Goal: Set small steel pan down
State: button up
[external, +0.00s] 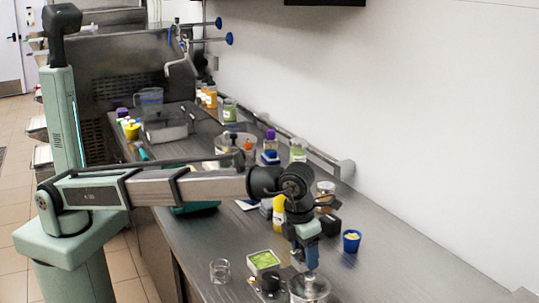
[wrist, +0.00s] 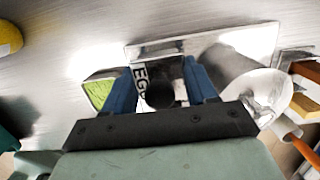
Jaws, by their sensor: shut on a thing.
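The small steel pan (external: 310,289) is round and shiny and sits under my gripper (external: 307,262) at the bottom of the external view. My gripper points down with its blue fingers at the pan. In the wrist view my gripper (wrist: 161,88) has its fingers parted around something narrow with a dark round end. Rounded shiny steel, apparently the pan (wrist: 232,68), shows just right of the fingers. The exact grip point is partly hidden. I cannot tell whether the pan's base touches the steel counter (external: 400,262).
A clear container with green contents (external: 263,261), a small glass (external: 220,271) and a dark round object (external: 270,282) stand close left of the pan. The counter to the right is clear.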

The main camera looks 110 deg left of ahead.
aim_at(298, 256)
jog(key=shift+f, duration=1.25)
jog(key=shift+f, duration=0.1)
jog(key=o, duration=1.3)
jog(key=shift+c, duration=0.2)
jog(key=r, duration=0.4)
jog(key=s+d+r, duration=0.1)
jog(key=r, duration=0.7)
jog(key=shift+s+d, duration=0.15)
